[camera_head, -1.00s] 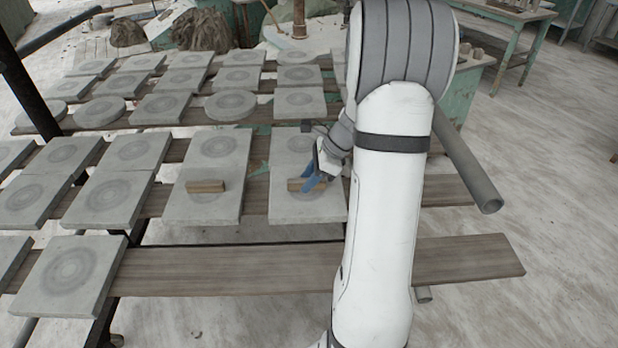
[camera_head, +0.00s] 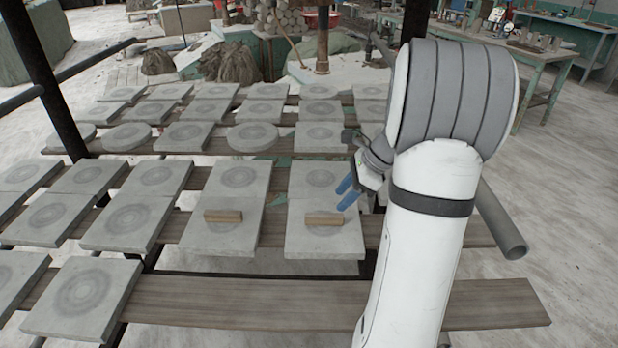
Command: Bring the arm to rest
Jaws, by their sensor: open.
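My gripper (camera_head: 346,193) is open and empty, its blue fingers held above the right-hand grey slab (camera_head: 322,180). My white and grey arm fills the right of the view and hides part of the bench behind it. A small brown block (camera_head: 324,220) lies on that slab, just below and left of the fingertips and apart from them. A second brown block (camera_head: 223,216) lies on the neighbouring slab (camera_head: 238,182) to the left.
Several grey slabs and round discs (camera_head: 253,137) lie in rows on wooden planks (camera_head: 230,304). A dark post (camera_head: 45,85) stands at left, and a grey pipe (camera_head: 503,225) passes behind my arm. The floor at right (camera_head: 570,200) is clear.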

